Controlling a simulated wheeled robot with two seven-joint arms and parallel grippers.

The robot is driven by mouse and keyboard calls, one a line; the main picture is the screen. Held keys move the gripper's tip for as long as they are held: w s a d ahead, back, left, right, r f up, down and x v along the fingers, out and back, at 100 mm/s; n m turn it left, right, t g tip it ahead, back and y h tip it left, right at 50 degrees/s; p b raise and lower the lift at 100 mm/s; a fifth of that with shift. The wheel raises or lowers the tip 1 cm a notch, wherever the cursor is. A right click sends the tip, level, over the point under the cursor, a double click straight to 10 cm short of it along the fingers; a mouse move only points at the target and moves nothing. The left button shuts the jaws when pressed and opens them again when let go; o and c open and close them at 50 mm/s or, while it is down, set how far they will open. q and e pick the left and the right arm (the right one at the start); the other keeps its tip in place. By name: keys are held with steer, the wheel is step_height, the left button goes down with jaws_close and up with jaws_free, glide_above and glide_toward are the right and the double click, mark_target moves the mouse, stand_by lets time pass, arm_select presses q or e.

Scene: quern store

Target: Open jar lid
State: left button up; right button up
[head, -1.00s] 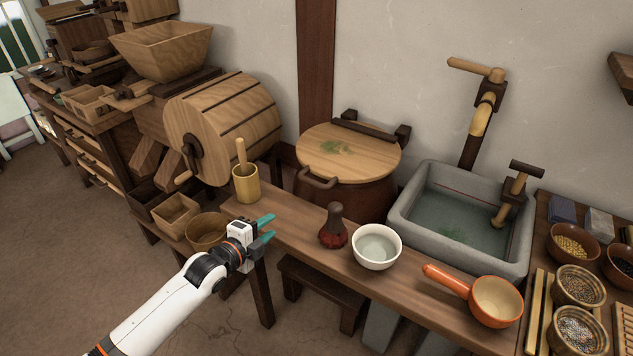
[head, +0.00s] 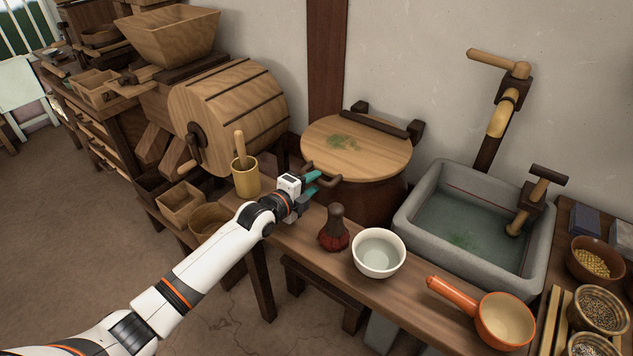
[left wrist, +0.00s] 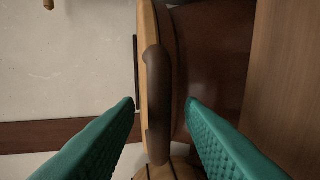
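The large dark brown jar (head: 372,203) stands behind the bench against the wall. Its round wooden lid (head: 372,150) lies flat on it, with a green patch on top and a brown handle (head: 333,180) at the front rim. My left gripper (head: 315,184) is open and empty just in front of that handle. In the left wrist view the lid handle (left wrist: 157,95) appears between the two green fingers (left wrist: 160,103), with the lid edge (left wrist: 149,35) beside it. The fingers do not grip it. My right gripper does not show.
A wooden bench (head: 300,237) runs below the gripper. A stone basin (head: 410,221) stands right of the jar, a wooden drum (head: 235,110) left.

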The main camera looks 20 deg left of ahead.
arm_select(q)
steer(key=shift+x, duration=1.25)
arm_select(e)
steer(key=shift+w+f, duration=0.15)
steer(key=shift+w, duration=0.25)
arm_select(q)
jaws_close()
